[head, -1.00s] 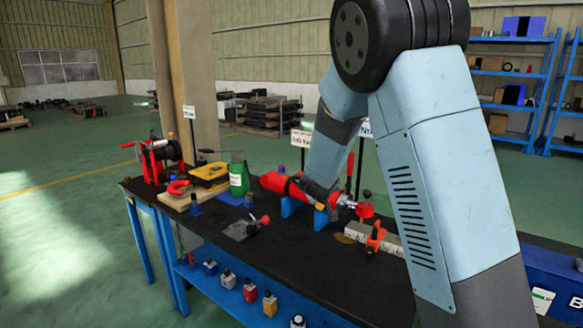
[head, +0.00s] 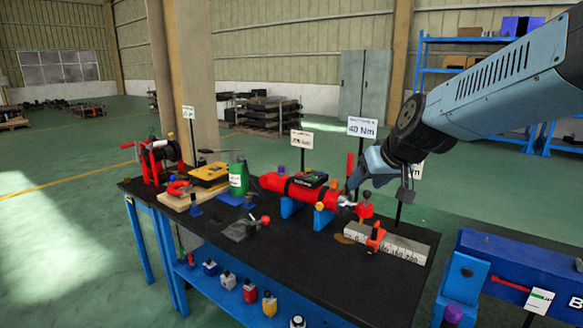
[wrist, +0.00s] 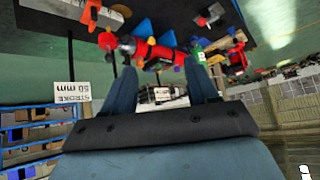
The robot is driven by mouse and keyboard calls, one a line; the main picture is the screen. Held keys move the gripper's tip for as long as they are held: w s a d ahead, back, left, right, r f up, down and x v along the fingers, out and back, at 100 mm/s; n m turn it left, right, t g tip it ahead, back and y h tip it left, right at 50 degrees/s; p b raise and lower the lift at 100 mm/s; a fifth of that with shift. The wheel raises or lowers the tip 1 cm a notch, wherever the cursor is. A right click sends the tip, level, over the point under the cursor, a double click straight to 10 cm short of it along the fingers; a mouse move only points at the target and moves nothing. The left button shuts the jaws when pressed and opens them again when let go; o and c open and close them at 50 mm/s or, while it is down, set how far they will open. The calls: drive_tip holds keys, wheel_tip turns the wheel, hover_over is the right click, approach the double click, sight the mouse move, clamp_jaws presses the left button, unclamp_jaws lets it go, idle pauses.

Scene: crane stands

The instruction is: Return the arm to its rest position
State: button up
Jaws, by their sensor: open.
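My arm reaches in from the right edge of the head view, raised above the right end of the workbench. My gripper (wrist: 165,90) shows in the wrist view with its two blue-grey fingers apart and nothing between them. In the head view its end is near the "40 Nm" sign (head: 361,127), and its fingers are hard to make out there. The red cylinder (head: 300,189) lies on blue supports on the bench, left of and below my gripper, with a dark device on top of it.
The black-topped workbench (head: 300,262) carries a green bottle (head: 238,178), a yellow case (head: 209,174), a red reel stand (head: 155,160) and a grey block (head: 400,249). Sign posts stand along its back edge. A blue unit (head: 520,265) is at the right.

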drive_tip(key=s+d+m+g+h, duration=0.1)
drive_tip(key=s+d, duration=0.2)
drive_tip(key=s, duration=0.6)
drive_tip(key=s+d+m+g+h, duration=0.1)
drive_tip(key=s+d+m+h, duration=0.1)
drive_tip(key=s, duration=0.7)
drive_tip(key=shift+s+d, duration=0.3)
drive_tip(key=shift+d, duration=0.35)
